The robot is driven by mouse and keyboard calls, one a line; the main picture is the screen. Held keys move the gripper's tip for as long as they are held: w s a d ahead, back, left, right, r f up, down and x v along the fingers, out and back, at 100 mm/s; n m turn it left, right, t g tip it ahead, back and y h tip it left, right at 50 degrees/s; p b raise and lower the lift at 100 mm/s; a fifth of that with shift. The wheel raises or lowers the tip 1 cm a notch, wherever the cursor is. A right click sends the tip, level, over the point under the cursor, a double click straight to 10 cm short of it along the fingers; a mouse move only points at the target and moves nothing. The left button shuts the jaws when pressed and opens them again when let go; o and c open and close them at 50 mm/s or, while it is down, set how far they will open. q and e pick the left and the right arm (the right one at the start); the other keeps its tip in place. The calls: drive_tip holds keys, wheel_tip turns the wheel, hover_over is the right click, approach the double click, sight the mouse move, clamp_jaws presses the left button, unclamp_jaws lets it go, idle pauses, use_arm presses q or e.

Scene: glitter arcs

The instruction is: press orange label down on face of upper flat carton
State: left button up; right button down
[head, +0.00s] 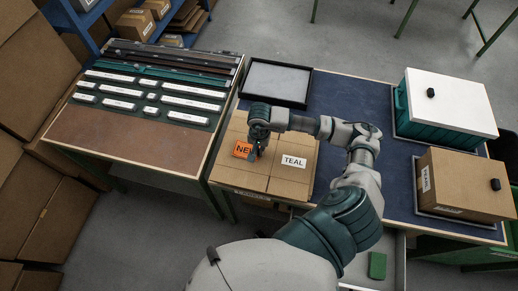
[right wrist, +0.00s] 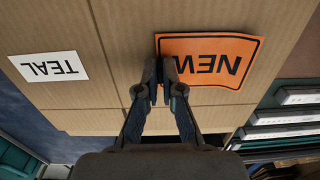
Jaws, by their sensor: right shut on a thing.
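The orange label (head: 242,149) reads NEW and has a black border. It lies flat along the brown face of the upper flat carton (head: 284,187), left of a white TEAL label (head: 294,161). In the right wrist view the orange label (right wrist: 222,50) and the carton (right wrist: 115,65) show upside down. My right gripper (head: 256,154) is shut on the label's edge, its fingertips (right wrist: 161,84) close together there. Whether the whole label touches the carton face cannot be told. The gripper hides a little of the label in the head view. My left gripper is not in view.
A dark-framed grey tray (head: 276,83) lies behind the carton. A teal crate with white lid (head: 450,100) and a brown box (head: 462,188) stand right. A rack of white labelled strips (head: 150,95) is at left. Blue mat (head: 348,110) between is clear.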

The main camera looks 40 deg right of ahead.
idle(0.6)
drive_tip(key=shift+f+b, duration=0.25)
drive_tip(key=shift+b, duration=0.05)
drive_tip(key=c, duration=0.8)
unclamp_jaws()
drive_tip(key=shift+c, duration=0.2)
drive_tip(key=shift+r, duration=0.1)
drive_tip(key=shift+r+p, duration=1.7)
drive_tip(key=shift+r, duration=1.75)
